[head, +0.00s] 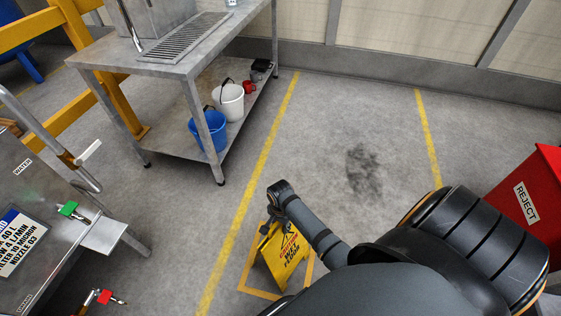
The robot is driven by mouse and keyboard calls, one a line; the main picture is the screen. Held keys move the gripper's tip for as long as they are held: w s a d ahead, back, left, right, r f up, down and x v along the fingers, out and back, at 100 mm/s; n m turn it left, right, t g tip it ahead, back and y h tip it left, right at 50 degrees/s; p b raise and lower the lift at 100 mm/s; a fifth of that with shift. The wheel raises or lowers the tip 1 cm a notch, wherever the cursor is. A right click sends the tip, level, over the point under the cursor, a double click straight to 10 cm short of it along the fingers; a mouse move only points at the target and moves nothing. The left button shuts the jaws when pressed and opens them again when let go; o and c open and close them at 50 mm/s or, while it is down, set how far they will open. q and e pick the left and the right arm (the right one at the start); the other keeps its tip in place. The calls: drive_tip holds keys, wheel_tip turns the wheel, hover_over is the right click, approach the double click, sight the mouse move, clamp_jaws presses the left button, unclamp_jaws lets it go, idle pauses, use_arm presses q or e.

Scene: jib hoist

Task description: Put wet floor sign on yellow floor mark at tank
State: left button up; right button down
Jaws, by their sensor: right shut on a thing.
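The wet floor sign (285,256) is yellow with black lettering and shows at the lower middle of the head view. My right gripper (272,219) is shut on its top edge, with my arm coming in from the lower right and covering part of the sign. The yellow floor mark (259,294) is a square outline on the floor. The sign appears within this outline; I cannot tell whether its feet touch the floor. The tank (28,195) is the grey metal unit at the left, labelled WATER. My left gripper is out of view.
A steel table (165,63) stands at the upper left, with a blue bucket (209,131) and a white bucket (229,101) on its lower shelf. A red REJECT bin (538,190) is at the right. The floor between the yellow lines is clear apart from a dark stain (363,170).

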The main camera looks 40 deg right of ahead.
drive_tip(key=c, duration=0.8)
unclamp_jaws()
drive_tip(key=shift+c, duration=0.2)
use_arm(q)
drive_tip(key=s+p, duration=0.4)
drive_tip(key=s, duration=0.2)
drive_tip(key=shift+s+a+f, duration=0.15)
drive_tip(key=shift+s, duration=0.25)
use_arm(e)
wheel_tip(320, 180, up, 12)
drive_tip(key=shift+r, duration=0.1)
